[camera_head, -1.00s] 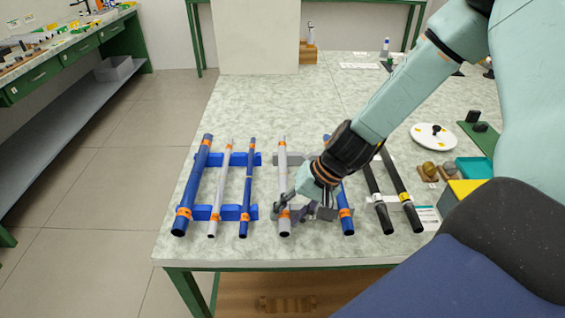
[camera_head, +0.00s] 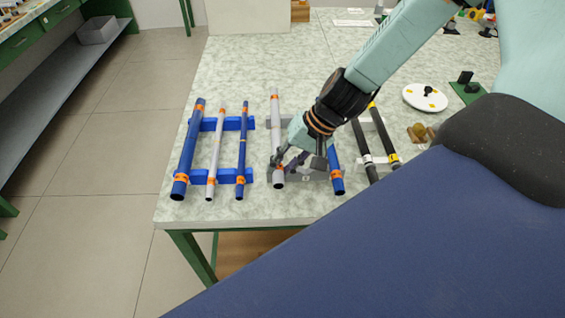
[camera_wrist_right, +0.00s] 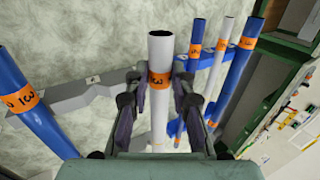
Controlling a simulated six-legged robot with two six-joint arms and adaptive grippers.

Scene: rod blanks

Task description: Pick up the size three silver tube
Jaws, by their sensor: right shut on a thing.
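The silver tube (camera_head: 275,125) has an orange band marked 3, which shows in the right wrist view (camera_wrist_right: 160,48). My right gripper (camera_head: 285,166) is shut on this tube near its front end. In the wrist view its two fingers (camera_wrist_right: 158,95) press on either side of the tube just behind the band. The tube appears slightly raised above its grey rack. The fingers hide part of the tube in the head view. My left gripper is not in view.
A blue tube (camera_head: 337,175) marked 3 lies close to the right of the gripper. To the left, a blue rack (camera_head: 228,176) holds a thick blue, a thin silver and a thin blue tube. Black rods (camera_head: 384,138) lie at right.

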